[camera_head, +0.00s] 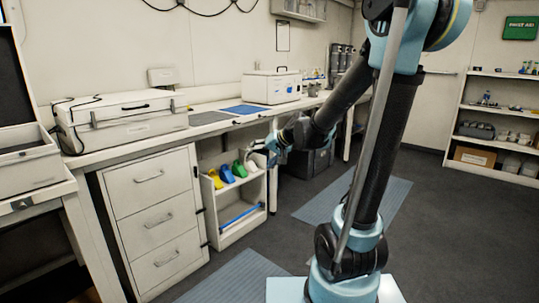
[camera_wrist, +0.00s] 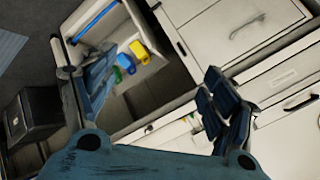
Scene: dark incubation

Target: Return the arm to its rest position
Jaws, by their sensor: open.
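My arm (camera_head: 378,130) rises from its base and bends down and left toward the counter. My gripper (camera_head: 264,146) is small in the head view, in front of the counter edge by the open shelf unit. In the wrist view my gripper (camera_wrist: 150,82) is open, its two fingers spread wide with nothing between the pads. The open shelf unit (camera_head: 240,231) and its coloured items lie beyond the fingers in the wrist view. Part of the gripper is hard to make out against the forearm in the head view.
The counter (camera_head: 110,152) carries a white case (camera_head: 125,118), a blue mat (camera_head: 245,109) and a white box (camera_head: 271,88). A drawer cabinet (camera_head: 155,215) stands left of the shelf unit. A dark bin (camera_head: 306,163) is under the counter. Floor to the right is clear before shelves (camera_head: 497,105).

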